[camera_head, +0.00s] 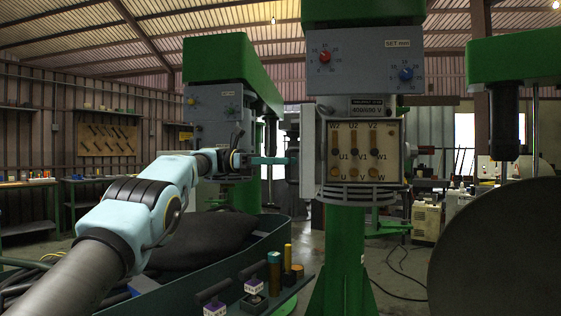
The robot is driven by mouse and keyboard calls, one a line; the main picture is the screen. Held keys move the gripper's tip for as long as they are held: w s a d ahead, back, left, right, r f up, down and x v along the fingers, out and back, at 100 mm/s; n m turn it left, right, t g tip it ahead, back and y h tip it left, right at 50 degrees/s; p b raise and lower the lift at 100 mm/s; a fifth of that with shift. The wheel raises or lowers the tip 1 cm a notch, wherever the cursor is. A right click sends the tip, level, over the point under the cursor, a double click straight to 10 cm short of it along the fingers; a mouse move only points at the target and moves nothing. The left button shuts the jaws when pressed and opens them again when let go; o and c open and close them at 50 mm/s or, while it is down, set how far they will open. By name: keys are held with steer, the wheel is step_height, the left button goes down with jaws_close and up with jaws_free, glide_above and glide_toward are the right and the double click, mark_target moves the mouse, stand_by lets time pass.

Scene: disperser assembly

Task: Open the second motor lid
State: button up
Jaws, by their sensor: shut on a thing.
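The motor terminal box (360,152) is on the green-columned machine right of centre. Its front is uncovered, showing a cream board with terminals and the letters W2, U2, V2, U1, V1, W1, U, V and W. A pale grey lid (308,155) stands out at the box's left side, seen nearly edge-on, swung away from the front. My gripper (284,160) reaches in from the left and is shut at the outer side of this lid. The exact contact of the fingertips is too small to see clearly.
A grey panel with red and blue knobs (364,65) sits above the box. Another green machine (215,110) stands behind my arm. A dark round disc (500,250) fills the lower right.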

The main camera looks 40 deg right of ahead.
steer(key=shift+w+d+f, duration=0.1)
steer(key=shift+w, duration=0.05)
steer(key=p+v, duration=0.7)
steer(key=p, duration=0.3)
steer(key=shift+w, duration=0.1)
stand_by(0.8)
